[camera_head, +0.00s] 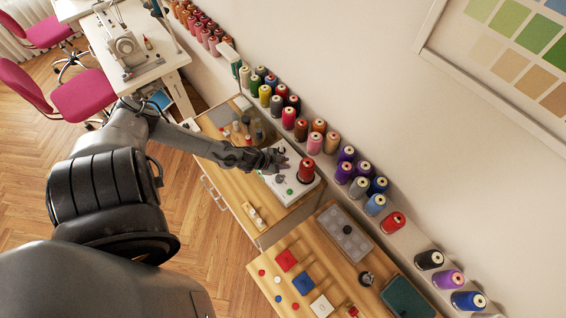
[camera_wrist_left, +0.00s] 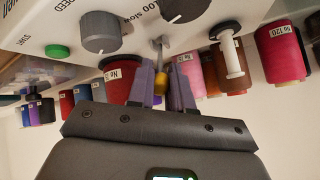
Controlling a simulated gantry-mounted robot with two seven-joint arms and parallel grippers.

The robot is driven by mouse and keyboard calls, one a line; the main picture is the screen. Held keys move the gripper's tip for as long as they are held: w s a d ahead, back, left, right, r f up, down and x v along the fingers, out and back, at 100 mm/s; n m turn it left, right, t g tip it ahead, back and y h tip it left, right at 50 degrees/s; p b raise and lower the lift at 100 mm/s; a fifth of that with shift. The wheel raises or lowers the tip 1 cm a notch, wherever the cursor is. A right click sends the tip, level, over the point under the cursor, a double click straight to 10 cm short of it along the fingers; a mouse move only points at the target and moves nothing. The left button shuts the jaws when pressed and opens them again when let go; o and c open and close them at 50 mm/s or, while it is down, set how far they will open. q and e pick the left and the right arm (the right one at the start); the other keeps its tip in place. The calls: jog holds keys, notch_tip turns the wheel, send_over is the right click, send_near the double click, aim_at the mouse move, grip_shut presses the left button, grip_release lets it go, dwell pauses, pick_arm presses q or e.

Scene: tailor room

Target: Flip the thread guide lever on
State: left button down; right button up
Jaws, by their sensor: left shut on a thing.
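The thread guide lever (camera_wrist_left: 158,78) is a thin metal stem with a yellow tip, on the white control panel (camera_wrist_left: 150,42) of a machine. In the left wrist view the picture is upside down, and the lever lies between the two purple fingers of my left gripper (camera_wrist_left: 163,88), which is shut on it. In the head view my left gripper (camera_head: 280,158) is over the white machine (camera_head: 305,186), beside a large red spool (camera_head: 306,172). The lever is hidden there by the gripper. My right gripper is in neither view.
A white spindle (camera_wrist_left: 232,55) stands near. Thread spools (camera_head: 315,143) line the wall ledge. Red, blue and white pieces (camera_head: 287,260) lie on the nearer wooden table.

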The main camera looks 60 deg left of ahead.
pick_arm(q)
jog(key=c, duration=1.1)
grip_release()
jog(key=p+v, duration=0.2)
jog(key=v, duration=0.8)
jog(key=shift+s+r, duration=0.25)
jog(key=shift+r, duration=0.05)
jog(key=shift+r, duration=0.1)
